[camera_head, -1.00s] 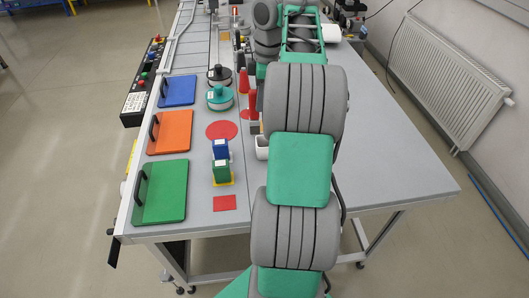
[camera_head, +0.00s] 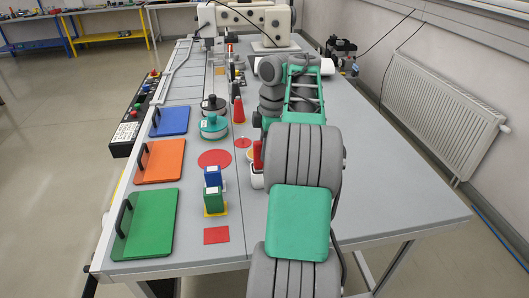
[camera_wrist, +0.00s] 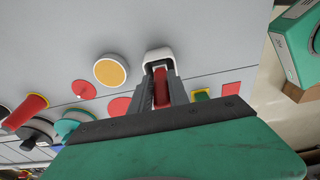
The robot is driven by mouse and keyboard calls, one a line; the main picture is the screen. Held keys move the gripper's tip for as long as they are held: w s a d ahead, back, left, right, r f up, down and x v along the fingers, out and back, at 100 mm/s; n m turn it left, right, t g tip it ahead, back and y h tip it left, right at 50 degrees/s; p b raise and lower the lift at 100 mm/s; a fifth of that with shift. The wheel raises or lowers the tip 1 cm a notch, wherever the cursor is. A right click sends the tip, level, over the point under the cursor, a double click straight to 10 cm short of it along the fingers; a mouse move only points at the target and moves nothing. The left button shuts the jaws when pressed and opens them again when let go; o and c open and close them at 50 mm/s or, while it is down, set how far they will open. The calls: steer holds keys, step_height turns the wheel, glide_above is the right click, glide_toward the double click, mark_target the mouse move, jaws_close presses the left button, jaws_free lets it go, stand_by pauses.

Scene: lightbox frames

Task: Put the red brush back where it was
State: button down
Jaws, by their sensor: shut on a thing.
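The red brush (camera_wrist: 161,92) is between the two fingers of my gripper (camera_wrist: 160,74) in the wrist view, and the fingers are shut on it. A white holder (camera_wrist: 158,54) lies right at the fingertips, around or just beyond the brush's far end; I cannot tell how deep the brush sits in it. In the head view, red of the brush (camera_head: 257,153) shows beside my arm, just above the white holder (camera_head: 257,181). My arm hides most of the gripper and part of the holder there.
Left of the holder stand blue and green blocks (camera_head: 214,198) on a yellow base. A red disc (camera_head: 215,159), a red cone (camera_head: 238,110) and a teal round container (camera_head: 213,124) lie farther back. A yellow-topped round thing (camera_wrist: 110,71) is near the holder. The table's right side (camera_head: 400,190) is clear.

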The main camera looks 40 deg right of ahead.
steer(key=shift+f, duration=0.25)
steer(key=c, duration=1.3)
jaws_free()
steer(key=shift+r, duration=0.1)
steer(key=shift+o, duration=0.2)
step_height(320, 180, up, 12)
steer(key=d+p, duration=0.1)
steer(key=p, duration=1)
steer(key=w+a+r+m+t, duration=0.1)
steer(key=w+a+r+m, duration=0.15)
steer(key=a, duration=0.95)
steer(key=s+a+m+t, duration=0.1)
steer(key=s+a+m, duration=0.15)
steer(key=a, duration=0.65)
steer(key=s+a+m+t, duration=0.1)
steer(key=s+a+m, duration=0.15)
steer(key=a, duration=0.75)
steer(key=s+a+f+m+t+h, duration=0.1)
steer(key=s+a+f+m, duration=0.1)
steer(key=s+f, duration=0.3)
steer(key=shift+s+f+m, duration=0.25)
steer(key=shift+s+m, duration=0.2)
steer(key=shift+m, duration=0.4)
